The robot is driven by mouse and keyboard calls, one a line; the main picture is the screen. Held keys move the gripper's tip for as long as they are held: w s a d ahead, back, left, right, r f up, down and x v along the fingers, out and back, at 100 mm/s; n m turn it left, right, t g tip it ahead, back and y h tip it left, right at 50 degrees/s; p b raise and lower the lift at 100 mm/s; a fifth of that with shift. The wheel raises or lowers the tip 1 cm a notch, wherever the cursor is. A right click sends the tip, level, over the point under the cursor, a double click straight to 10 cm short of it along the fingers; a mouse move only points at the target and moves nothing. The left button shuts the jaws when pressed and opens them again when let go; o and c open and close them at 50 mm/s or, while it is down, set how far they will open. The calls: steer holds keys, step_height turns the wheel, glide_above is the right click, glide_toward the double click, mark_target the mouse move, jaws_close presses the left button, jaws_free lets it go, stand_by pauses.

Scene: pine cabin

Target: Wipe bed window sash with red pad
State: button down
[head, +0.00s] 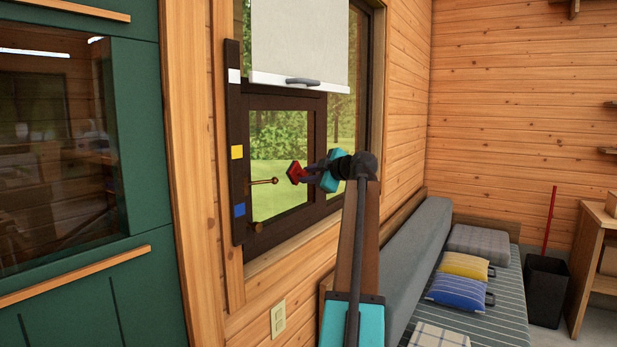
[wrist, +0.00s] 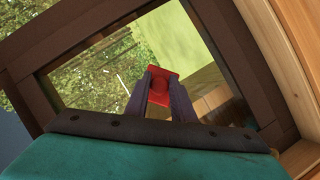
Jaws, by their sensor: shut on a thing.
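The bed window sash (head: 281,103) is a dark brown frame around a glass pane, low in the window opening, with a brass handle (head: 262,181) at its left side. My gripper (head: 308,174) is in front of the pane. It is shut on the red pad (head: 294,172). In the wrist view the red pad (wrist: 159,82) sits between the two purple fingers of my gripper (wrist: 160,90), over the glass. The sash frame (wrist: 85,40) surrounds the pane there. I cannot tell whether the pad touches the glass.
A pale roller blind (head: 300,40) hangs above the sash. A dark strip with white, yellow and blue squares (head: 236,150) stands left of the window. A bed (head: 478,310) with cushions lies below right. A green cabinet (head: 140,130) is at far left.

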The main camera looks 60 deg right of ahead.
steer(key=shift+w+d+b, duration=0.1)
steer(key=shift+d+b, duration=0.85)
steer(key=shift+d, duration=0.7)
steer(key=shift+d, duration=0.15)
steer(key=shift+d+b, duration=0.95)
steer(key=shift+d, duration=0.65)
steer(key=shift+f+b, duration=0.1)
steer(key=shift+b, duration=0.25)
steer(key=shift+a, duration=0.1)
steer(key=shift+a, duration=1.65)
steer(key=shift+a, duration=0.15)
steer(key=shift+a+b, duration=0.45)
steer(key=shift+a, duration=1.2)
